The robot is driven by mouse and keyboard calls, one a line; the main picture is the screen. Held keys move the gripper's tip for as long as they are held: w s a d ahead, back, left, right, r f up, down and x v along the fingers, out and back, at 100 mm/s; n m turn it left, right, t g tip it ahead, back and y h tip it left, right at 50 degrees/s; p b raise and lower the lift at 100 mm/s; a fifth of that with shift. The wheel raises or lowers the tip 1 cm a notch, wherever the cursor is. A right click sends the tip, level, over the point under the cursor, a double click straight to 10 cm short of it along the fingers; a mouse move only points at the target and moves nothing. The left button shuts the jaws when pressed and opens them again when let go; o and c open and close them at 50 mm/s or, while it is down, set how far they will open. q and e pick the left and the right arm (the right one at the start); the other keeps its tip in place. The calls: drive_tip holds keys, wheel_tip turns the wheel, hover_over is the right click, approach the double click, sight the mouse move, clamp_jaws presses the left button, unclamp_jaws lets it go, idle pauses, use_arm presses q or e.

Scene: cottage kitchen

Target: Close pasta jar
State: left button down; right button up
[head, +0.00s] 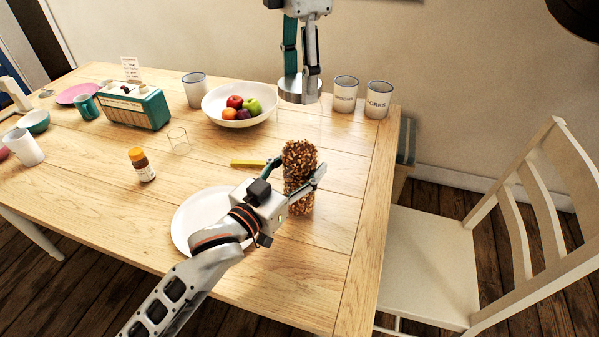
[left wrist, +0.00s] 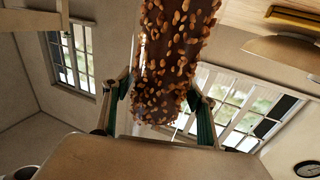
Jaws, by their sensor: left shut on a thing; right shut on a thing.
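The pasta jar (head: 299,202) is tall, see-through and filled with brown and orange pieces. It stands upright near the right side of the table. My left gripper (head: 298,170) comes in from the lower left and is shut around the jar's middle. The jar also shows between its fingers in the left wrist view (left wrist: 170,65). A round silver lid (head: 291,88) is held above and apart from the jar. My right gripper (head: 301,73) comes down from the top and is shut on the lid. Whether the jar's base touches the table is hard to tell.
A white plate (head: 184,220) lies beside the jar, partly behind my left arm. A yellow stick (head: 246,163), a clear glass (head: 179,140) and a brown bottle (head: 142,165) are left of it. A fruit bowl (head: 215,110) and white canisters (head: 345,95) stand behind. A chair (head: 425,260) is at right.

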drive_tip(key=m, duration=0.3)
drive_tip(key=shift+m, duration=0.3)
drive_tip(key=m, duration=0.4)
drive_tip(key=o, duration=1.2)
drive_tip(key=shift+r, duration=2.2)
drive_tip(key=shift+n, duration=0.3)
drive_tip(key=shift+c, duration=0.2)
